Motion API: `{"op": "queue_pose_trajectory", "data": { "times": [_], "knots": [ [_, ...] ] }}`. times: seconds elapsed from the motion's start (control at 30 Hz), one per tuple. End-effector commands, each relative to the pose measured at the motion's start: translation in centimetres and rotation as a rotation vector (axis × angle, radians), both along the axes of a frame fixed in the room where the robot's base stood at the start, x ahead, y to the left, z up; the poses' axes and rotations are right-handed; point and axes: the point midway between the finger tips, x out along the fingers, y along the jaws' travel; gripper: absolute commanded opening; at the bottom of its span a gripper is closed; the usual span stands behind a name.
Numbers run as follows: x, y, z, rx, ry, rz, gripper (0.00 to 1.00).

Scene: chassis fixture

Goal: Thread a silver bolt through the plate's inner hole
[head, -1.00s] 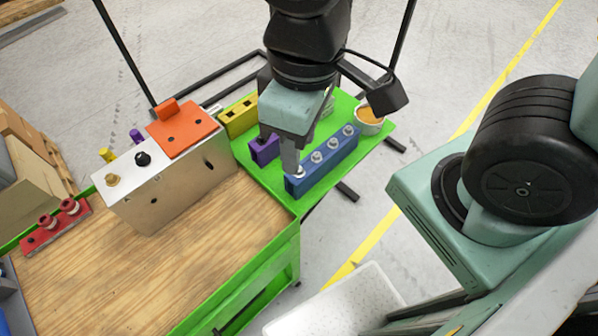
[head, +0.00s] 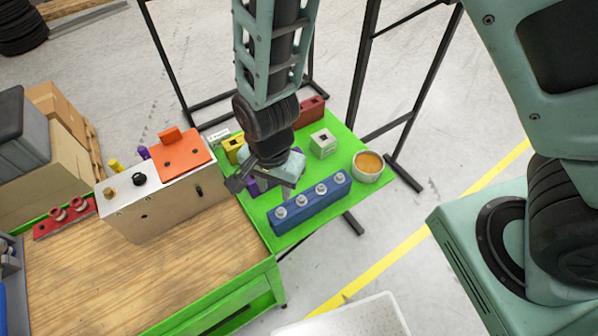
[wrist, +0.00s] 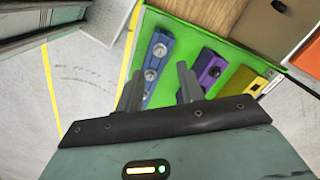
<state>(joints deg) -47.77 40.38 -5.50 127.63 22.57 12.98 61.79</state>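The silver bolts (head: 321,189) stand upright in a row in a blue block (head: 310,208) on the green shelf. They also show in the wrist view (wrist: 150,75). My gripper (wrist: 158,92) is open and empty, its two fingers apart. In the head view my gripper (head: 286,187) hangs close above and behind the blue block, its fingertips partly unclear. The orange plate (head: 183,153) lies on top of the silver metal box (head: 165,208), left of my gripper, with small dark holes. Which hole is the inner one I cannot tell.
Purple (wrist: 208,71) and yellow (wrist: 240,82) blocks stand beside the blue block.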

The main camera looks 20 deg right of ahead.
Motion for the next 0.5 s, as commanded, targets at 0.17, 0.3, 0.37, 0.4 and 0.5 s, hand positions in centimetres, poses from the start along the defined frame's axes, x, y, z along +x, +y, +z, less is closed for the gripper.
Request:
{"op": "queue_pose_trajectory", "data": {
  "times": [0.17,0.3,0.37,0.4,0.5],
  "knots": [
    [0.5,-0.1,-1.3,-0.021,-0.016,-0.066,0.38],
    [0.5,-0.1,-2.2,-0.019,-0.016,-0.068,0.38],
    [0.5,-0.2,-2.7,-0.020,-0.015,-0.067,0.38],
    [0.5,-0.2,-3.2,-0.020,-0.015,-0.067,0.38],
    [0.5,-0.2,-4.4,-0.020,-0.014,-0.066,0.38]
  ]
}}
